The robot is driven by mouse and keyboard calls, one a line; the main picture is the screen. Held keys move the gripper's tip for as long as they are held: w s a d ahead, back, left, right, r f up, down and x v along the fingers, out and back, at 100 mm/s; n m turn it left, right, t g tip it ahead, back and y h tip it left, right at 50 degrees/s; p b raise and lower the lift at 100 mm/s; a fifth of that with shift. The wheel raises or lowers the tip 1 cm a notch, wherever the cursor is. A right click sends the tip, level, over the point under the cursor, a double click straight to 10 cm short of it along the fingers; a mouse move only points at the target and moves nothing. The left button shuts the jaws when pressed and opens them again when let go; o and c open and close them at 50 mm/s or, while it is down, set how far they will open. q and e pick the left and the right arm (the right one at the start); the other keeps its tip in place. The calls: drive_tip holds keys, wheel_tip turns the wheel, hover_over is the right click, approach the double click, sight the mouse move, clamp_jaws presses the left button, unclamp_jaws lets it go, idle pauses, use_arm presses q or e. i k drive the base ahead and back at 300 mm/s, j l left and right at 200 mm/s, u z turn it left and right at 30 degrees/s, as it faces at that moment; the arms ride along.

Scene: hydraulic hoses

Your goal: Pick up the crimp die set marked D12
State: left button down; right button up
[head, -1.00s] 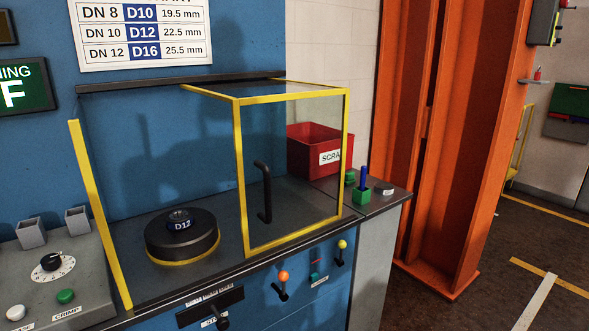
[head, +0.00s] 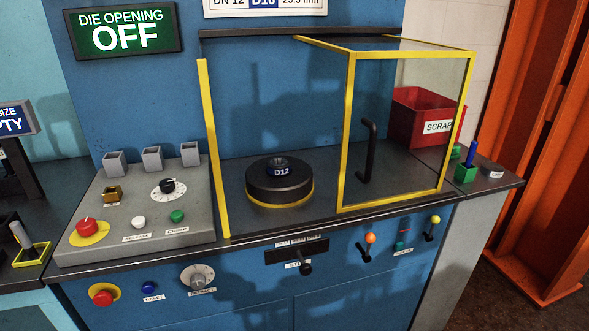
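The crimp die set marked D12 (head: 281,184) is a dark round block with a yellow ring at its base and a small knob with a blue D12 label on top. It sits on the dark bench top (head: 330,206), left of the yellow-framed clear guard door (head: 348,130) with its black handle. The space in front of and above the die set looks uncovered. Neither of my grippers shows in the head view.
A grey control box (head: 135,205) with knobs and buttons stands left of a yellow post (head: 213,150). A red SCRAP bin (head: 425,115) stands behind the guard. Levers (head: 370,238) and buttons line the blue front panel. A green sign (head: 124,31) reads DIE OPENING OFF.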

sight(277, 167)
drive_tip(key=u, duration=1.1)
drive_tip(key=l+u, duration=0.2)
drive_tip(key=u, duration=0.2)
drive_tip(key=l+u, duration=0.25)
drive_tip(key=u, duration=0.15)
drive_tip(key=l+u, duration=0.2)
drive_tip(key=u, duration=0.2)
drive_tip(key=k+l+u, duration=0.15)
drive_tip(key=l+u, duration=0.15)
drive_tip(key=k+l+u, duration=0.35)
drive_tip(key=l, duration=0.15)
drive_tip(key=i, duration=0.1)
